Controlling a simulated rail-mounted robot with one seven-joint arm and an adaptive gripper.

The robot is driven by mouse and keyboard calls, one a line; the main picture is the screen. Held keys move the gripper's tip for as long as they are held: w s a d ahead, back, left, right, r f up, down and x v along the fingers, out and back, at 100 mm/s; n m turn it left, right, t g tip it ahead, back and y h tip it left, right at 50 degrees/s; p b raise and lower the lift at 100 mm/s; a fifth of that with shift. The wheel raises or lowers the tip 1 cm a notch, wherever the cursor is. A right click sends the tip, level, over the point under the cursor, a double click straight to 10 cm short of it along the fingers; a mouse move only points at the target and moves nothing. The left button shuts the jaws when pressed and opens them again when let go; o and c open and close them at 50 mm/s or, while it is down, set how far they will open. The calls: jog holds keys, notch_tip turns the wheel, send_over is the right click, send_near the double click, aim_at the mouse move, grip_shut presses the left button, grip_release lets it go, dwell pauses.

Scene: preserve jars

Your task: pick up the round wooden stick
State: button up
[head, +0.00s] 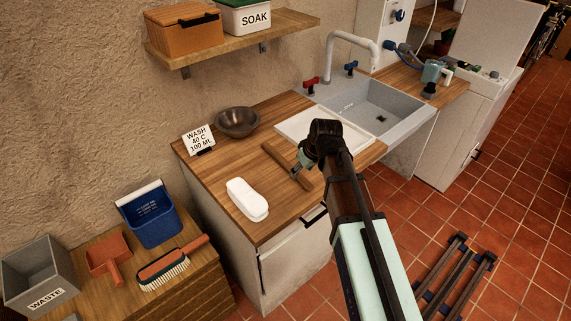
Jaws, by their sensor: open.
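The round wooden stick (274,152) lies on the wooden counter, between the white soap-like block and the white draining board. It is brown, thin and runs diagonally from upper left to lower right. My gripper (296,172) is open, low over the counter at the stick's middle to lower-right part. The gripper hides part of the stick there. I cannot tell whether the fingers touch the stick or straddle it.
A white block (247,199) lies to the left, near the counter's front. A metal bowl (238,122) and a wash sign (198,140) stand farther back. The white draining board (294,125) and grey sink (372,102) are to the right. A shelf (232,44) hangs above.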

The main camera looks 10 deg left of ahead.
aim_at(299, 175)
jog(key=shift+p+x, duration=0.55)
jog(key=shift+x, duration=1.35)
jog(key=shift+c, duration=0.4)
grip_shut()
